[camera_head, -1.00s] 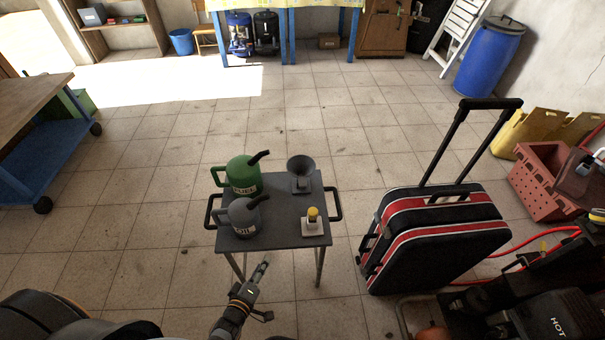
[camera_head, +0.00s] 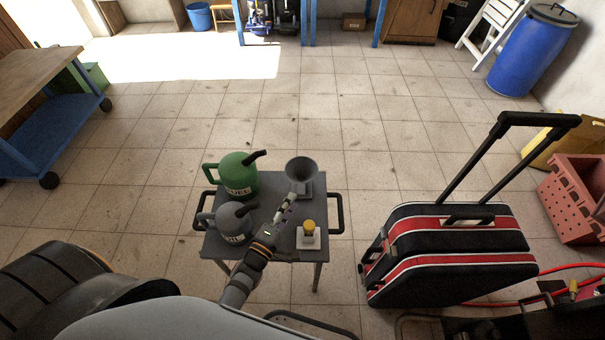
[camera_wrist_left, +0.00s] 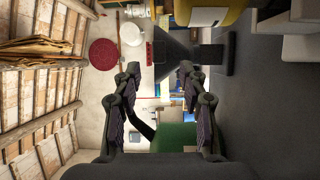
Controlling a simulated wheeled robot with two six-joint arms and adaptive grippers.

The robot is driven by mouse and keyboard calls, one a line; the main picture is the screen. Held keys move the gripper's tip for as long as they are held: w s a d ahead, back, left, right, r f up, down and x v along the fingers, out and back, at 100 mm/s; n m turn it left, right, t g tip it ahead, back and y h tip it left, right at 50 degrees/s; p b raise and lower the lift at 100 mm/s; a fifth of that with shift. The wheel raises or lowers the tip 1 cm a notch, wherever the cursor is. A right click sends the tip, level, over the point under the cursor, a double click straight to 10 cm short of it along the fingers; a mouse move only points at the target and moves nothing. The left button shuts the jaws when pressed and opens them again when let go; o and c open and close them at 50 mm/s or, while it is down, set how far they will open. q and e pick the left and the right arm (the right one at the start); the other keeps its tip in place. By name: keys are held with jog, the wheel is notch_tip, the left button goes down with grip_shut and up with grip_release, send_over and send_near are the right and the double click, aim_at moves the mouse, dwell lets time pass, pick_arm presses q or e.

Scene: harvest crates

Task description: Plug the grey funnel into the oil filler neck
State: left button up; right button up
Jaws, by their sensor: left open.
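The grey funnel (camera_head: 301,172) stands wide mouth up in a small holder on the grey table, at its far right part. My left gripper (camera_head: 290,199) reaches over the table from the near side, just short of the funnel. In the left wrist view the left gripper (camera_wrist_left: 158,72) is open and empty, and the dark funnel (camera_wrist_left: 174,48) lies just beyond its fingertips, nearer the right-hand finger. I cannot make out the oil filler neck; a dark machine (camera_head: 530,325) shows only partly at the lower right. My right gripper is out of view.
A green fuel jug (camera_head: 238,176) and a grey oil jug (camera_head: 232,222) stand left of my arm on the table. A yellow-topped block (camera_head: 308,236) sits near right. A black and red suitcase (camera_head: 450,250) stands right of the table. Floor behind is clear.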

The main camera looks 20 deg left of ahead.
aim_at(298, 189)
pick_arm(q)
jog(key=w, duration=0.3)
jog(key=w+d, duration=0.1)
jog(key=w, duration=0.1)
jog(key=shift+w+b, duration=0.25)
jog(key=shift+b, duration=0.05)
jog(key=shift+w+r, duration=0.1)
jog(key=shift+w, duration=0.1)
jog(key=shift+s, duration=0.1)
grip_shut()
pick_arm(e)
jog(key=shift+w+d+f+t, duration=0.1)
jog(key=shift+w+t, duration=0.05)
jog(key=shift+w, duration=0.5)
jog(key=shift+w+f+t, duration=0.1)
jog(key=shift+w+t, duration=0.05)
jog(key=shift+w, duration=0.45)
